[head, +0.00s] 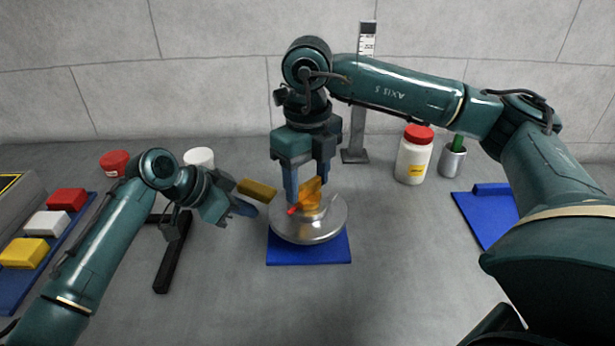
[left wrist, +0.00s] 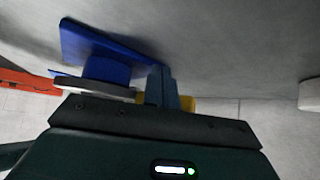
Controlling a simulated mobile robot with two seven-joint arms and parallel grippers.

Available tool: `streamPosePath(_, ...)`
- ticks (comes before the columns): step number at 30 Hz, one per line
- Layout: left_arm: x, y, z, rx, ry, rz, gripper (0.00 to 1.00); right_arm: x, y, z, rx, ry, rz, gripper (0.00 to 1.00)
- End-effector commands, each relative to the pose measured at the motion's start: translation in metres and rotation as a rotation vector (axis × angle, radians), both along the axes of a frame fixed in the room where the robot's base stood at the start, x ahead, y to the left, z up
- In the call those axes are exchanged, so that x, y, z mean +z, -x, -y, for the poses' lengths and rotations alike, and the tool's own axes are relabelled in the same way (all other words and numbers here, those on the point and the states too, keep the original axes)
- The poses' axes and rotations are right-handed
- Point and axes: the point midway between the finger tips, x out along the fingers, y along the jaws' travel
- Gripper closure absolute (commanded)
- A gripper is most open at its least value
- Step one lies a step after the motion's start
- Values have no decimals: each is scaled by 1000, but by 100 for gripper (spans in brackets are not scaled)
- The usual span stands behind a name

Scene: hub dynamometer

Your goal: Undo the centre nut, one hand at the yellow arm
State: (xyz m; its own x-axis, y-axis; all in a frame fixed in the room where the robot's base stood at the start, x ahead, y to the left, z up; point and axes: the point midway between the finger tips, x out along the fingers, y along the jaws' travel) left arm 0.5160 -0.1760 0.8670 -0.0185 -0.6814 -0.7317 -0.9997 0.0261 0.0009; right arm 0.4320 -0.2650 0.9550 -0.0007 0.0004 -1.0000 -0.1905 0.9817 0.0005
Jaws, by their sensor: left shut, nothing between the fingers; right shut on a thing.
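The silver hub disc (head: 335,225) sits on a blue base plate (head: 308,257) in the middle of the table. At its centre stands the orange nut (head: 310,192), with a small red pointer beside it. My right gripper (head: 308,188) comes from above and is shut on the nut, partly hiding it. The yellow arm (head: 257,190) sticks out to the left of the disc. My left gripper (head: 244,208) is shut and empty just below and beside the yellow arm; I cannot tell if they touch. In the left wrist view a bit of yellow (left wrist: 187,103) shows behind the fingers (left wrist: 162,90).
A blue tray at the left holds red, white and yellow blocks (head: 47,223). A black bar (head: 173,255) lies near my left arm. A red-lidded jar (head: 414,158), a grey cup (head: 452,162) and an upright scale (head: 357,130) stand at the back. The front middle is clear.

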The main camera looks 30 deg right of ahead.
Motion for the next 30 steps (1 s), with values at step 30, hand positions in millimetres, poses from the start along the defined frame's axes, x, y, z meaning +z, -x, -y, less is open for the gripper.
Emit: streamPosePath(30,0,0,0,0,1,0,100,1,-1,0,318,0,4,68)
